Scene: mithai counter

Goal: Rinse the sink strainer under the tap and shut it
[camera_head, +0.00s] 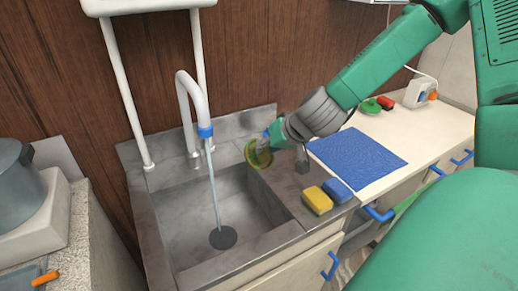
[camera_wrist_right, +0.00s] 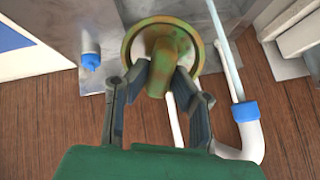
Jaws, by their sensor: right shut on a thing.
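My right gripper (camera_head: 266,141) is shut on the sink strainer (camera_head: 257,156), a round, yellow-green, stained piece, above the sink's right back corner. In the right wrist view the fingers (camera_wrist_right: 165,85) pinch the strainer's knob, and its rim (camera_wrist_right: 133,42) spreads beyond them. The white tap (camera_head: 187,95) with a blue collar (camera_head: 205,132) stands at the back of the sink (camera_head: 180,225). A thin water stream (camera_head: 214,185) runs from it to a dark round patch (camera_head: 222,238) on the basin floor. The strainer is right of the stream, apart from it. My left gripper is out of view.
A yellow sponge (camera_head: 317,201) and a blue one (camera_head: 338,190) lie on the sink's right ledge. A blue mat (camera_head: 357,151) covers part of the white counter. A grey pot (camera_head: 18,185) stands at left. The basin interior looks otherwise clear.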

